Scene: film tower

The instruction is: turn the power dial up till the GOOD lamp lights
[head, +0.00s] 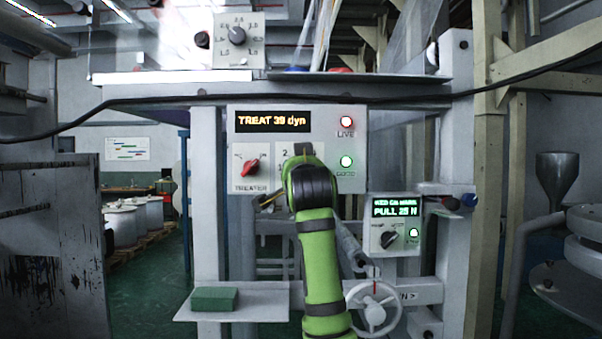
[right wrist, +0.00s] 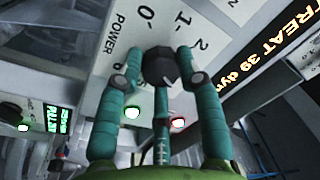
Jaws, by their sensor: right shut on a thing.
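The power dial, a dark knob (right wrist: 160,68), sits on a white plate (right wrist: 110,78) marked POWER with 0, 1 and 2 in the right wrist view. My right gripper (right wrist: 161,66) is shut on the knob, one teal finger on each side. In the head view my green right arm covers the knob. The GOOD lamp (head: 346,161) glows green on the control panel; it also shows in the right wrist view (right wrist: 132,112). The display (head: 272,121) reads TREAT 39 dyn. My left gripper is out of view.
A red TREATER switch (head: 251,168) is left of my arm. A PULL 25 N box (head: 391,225) and a handwheel (head: 373,309) stand lower right. A green block (head: 215,299) lies on a shelf (head: 264,304).

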